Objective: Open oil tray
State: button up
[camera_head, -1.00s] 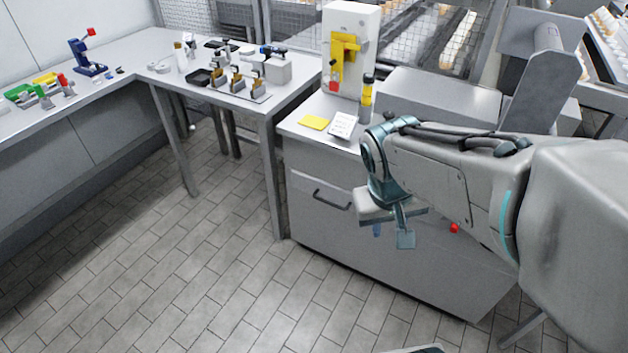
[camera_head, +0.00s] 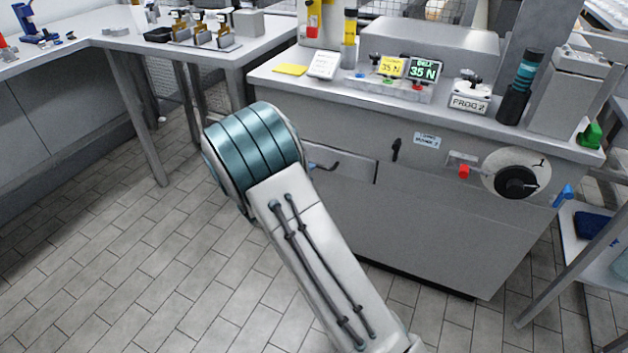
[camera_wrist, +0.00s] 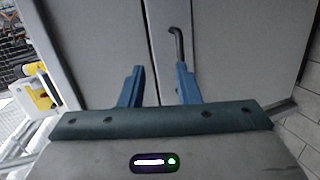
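The oil tray appears to be the grey drawer front (camera_head: 350,170) low at the left of the machine cabinet; it looks about flush with the cabinet. In the wrist view the handle (camera_wrist: 178,43) is a bent dark bar beside a long panel seam. My gripper (camera_wrist: 159,68) has two blue fingers, apart with nothing clearly between them. The handle's near end lies by the right fingertip; I cannot tell whether they touch.
The machine cabinet top (camera_head: 290,85) holds a yellow pad (camera_head: 290,69), a display reading 35 N (camera_head: 423,70) and several devices. A black handwheel (camera_head: 516,182) sticks out at the front right. A workbench (camera_head: 215,52) stands at the left. Tiled floor (camera_head: 150,260) is clear.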

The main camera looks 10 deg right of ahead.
jog(key=w+a+f+n+t+y+b, duration=0.1)
jog(key=w+a+f+n+t, duration=0.15)
jog(key=f, duration=0.25)
jog(key=shift+m+g, duration=0.35)
jog(key=shift+g, duration=0.1)
jog(key=b+x, duration=0.1)
jog(key=x, duration=0.3)
jog(key=b+x, duration=0.1)
jog(key=x, duration=0.3)
jog(key=b+x, duration=0.1)
jog(key=x, duration=0.3)
jog(key=shift+w+d+r, duration=0.1)
jog(key=shift+w+r, duration=0.1)
jog(key=shift+w, duration=0.3)
grip_shut()
